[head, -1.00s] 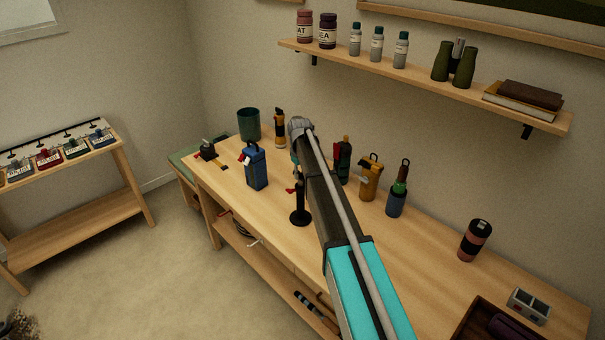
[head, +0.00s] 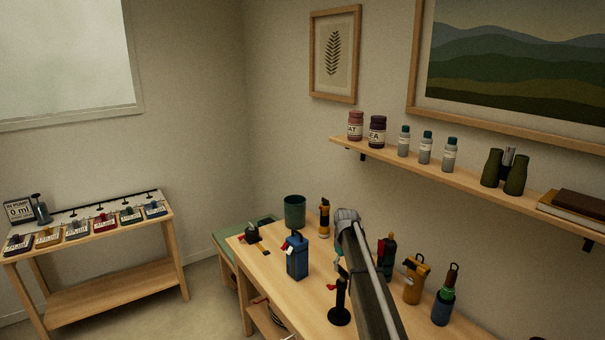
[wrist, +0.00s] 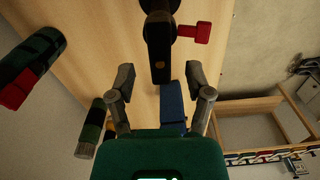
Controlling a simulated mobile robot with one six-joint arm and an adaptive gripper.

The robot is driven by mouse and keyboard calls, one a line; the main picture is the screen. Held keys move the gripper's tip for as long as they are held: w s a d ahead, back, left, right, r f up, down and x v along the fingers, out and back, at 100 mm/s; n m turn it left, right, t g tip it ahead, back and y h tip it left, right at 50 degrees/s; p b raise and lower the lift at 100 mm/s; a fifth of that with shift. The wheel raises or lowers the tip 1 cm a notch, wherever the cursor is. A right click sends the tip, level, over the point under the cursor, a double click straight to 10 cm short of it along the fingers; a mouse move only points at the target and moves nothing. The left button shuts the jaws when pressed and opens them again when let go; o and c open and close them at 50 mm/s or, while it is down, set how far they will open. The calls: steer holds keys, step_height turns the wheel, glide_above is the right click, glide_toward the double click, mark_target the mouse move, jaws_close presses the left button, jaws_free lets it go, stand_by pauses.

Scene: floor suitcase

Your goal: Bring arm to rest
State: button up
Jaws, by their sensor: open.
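My arm reaches over the wooden workbench (head: 283,279) in the head view, its grey wrist end near the back row of items. My gripper is mostly hidden there behind the arm. In the wrist view my gripper (wrist: 159,73) has its two fingers spread apart, with nothing held between them. A black stand with a red knob (wrist: 158,45) shows beyond the fingertips, and a blue container (wrist: 172,106) shows past the gap. The black stand (head: 340,305) and blue container (head: 297,258) also show in the head view, standing on the bench.
A wall shelf (head: 465,180) with jars and binoculars hangs above. A low rack (head: 110,292) stands at left, with open floor between.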

steer(key=shift+r+p, duration=2.95)
steer(key=shift+r, duration=0.45)
steer(key=shift+r, duration=0.1)
steer(key=shift+r+p, duration=0.35)
steer(key=shift+p, duration=0.05)
